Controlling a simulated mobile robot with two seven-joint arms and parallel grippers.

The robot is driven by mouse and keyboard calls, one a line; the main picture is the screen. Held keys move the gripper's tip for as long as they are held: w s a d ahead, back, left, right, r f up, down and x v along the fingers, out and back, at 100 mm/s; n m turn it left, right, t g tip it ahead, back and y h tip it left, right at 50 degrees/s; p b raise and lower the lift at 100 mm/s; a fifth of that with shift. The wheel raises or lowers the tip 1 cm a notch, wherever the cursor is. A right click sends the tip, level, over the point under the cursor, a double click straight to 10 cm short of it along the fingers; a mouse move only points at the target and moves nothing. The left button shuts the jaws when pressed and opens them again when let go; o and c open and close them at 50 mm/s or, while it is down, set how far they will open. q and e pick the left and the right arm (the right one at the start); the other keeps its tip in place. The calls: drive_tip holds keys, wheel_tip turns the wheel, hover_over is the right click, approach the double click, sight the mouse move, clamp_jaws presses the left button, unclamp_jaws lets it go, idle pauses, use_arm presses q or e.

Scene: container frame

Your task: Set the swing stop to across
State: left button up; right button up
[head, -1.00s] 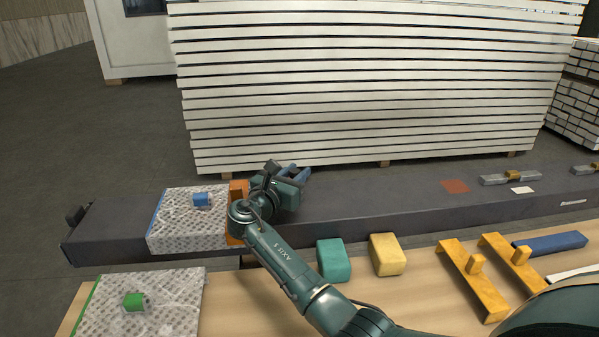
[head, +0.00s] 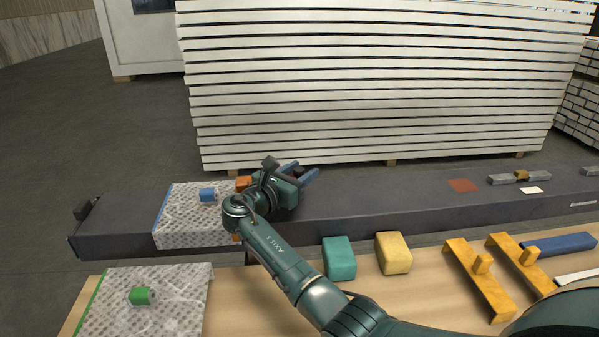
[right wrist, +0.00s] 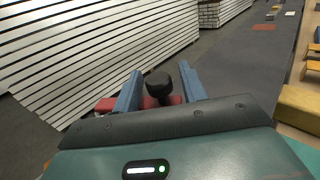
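A red bar with a round black knob (right wrist: 158,84) shows in the right wrist view, and I take it to be the swing stop. The red bar (right wrist: 105,105) shows beyond the left finger and below the knob. My right gripper (right wrist: 160,68) is open, with one blue finger on each side of the knob and narrow gaps between. In the head view my right gripper (head: 301,173) is over the dark beam, and its body hides the knob. An orange block (head: 243,183) shows partly behind my wrist. My left gripper is out of view.
The dark beam (head: 370,205) carries a patterned sheet with a blue block (head: 207,195). A stack of white panels (head: 380,90) stands behind it. On the wooden bench lie a green block (head: 339,258), a yellow block (head: 393,252) and yellow brackets (head: 478,280).

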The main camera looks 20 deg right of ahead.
drive_tip(key=shift+o, duration=0.4)
drive_tip(key=shift+a, duration=0.1)
drive_tip(key=v, duration=1.3)
drive_tip(key=shift+s, duration=0.1)
